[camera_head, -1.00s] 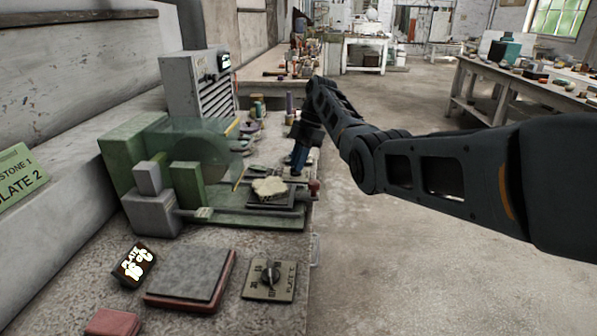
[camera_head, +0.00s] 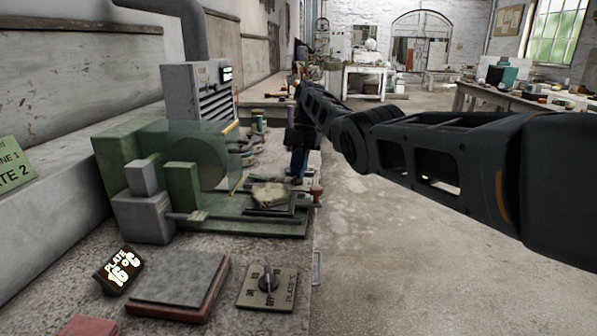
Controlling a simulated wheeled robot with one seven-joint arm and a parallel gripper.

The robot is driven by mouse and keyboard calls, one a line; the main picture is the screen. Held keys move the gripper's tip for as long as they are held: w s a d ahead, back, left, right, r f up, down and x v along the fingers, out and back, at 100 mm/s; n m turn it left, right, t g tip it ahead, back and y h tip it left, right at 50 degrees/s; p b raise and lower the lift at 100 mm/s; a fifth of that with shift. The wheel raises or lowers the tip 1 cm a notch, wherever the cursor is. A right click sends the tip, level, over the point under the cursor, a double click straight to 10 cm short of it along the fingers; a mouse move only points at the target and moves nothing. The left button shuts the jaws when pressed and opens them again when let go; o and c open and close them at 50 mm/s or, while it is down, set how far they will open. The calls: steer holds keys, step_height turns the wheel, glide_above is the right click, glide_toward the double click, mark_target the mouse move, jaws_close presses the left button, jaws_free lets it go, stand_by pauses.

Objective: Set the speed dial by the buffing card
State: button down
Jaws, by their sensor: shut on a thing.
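My gripper (camera_head: 298,165) points down at the bench's right edge, beyond the green machine. No dial marked as speed can be made out. A green card (camera_head: 14,165) at the left edge is cut off, showing "NE 1" and "TE 2". No word about buffing is readable on it.
The green machine (camera_head: 120,160) with a clear guard stands mid-bench, a grey cabinet (camera_head: 192,95) behind it. A grey slab on a red base (camera_head: 180,280) and a "PLATE 16 °C" display (camera_head: 118,270) lie in front. The floor (camera_head: 390,250) right of the bench is clear.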

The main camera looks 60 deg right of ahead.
steer(key=c, duration=1.2)
jaws_free()
